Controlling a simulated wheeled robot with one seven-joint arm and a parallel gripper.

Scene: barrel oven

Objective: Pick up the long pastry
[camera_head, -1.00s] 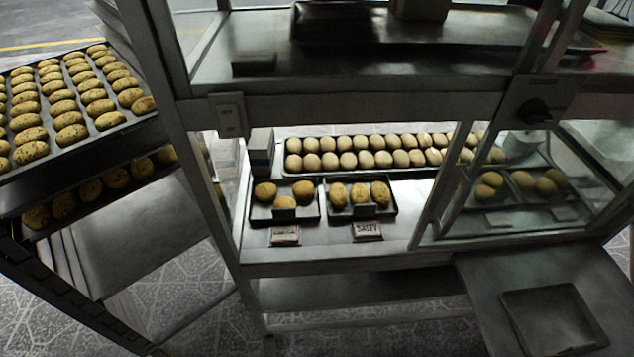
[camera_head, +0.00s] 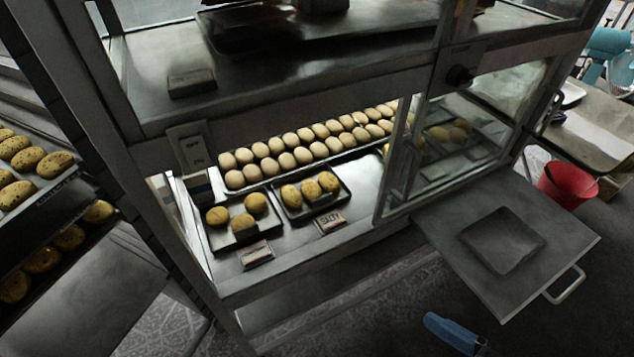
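Inside the metal display cabinet, a long tray holds rows of pale round pastries (camera_head: 286,161). In front of it, a small dark tray (camera_head: 265,238) holds round golden pastries (camera_head: 242,223). Beside that, another small tray (camera_head: 347,205) holds several slightly longer golden pastries (camera_head: 309,190). Long oval speckled pastries (camera_head: 54,165) lie on a rack tray at the far left, with more on a lower tray (camera_head: 42,260). I cannot tell which is the long pastry of the task. My gripper is not in view.
The cabinet's upper shelf (camera_head: 330,80) and posts frame the trays; its right part has glass. A side shelf (camera_head: 425,232) with an empty square tray (camera_head: 503,240) juts out at right.

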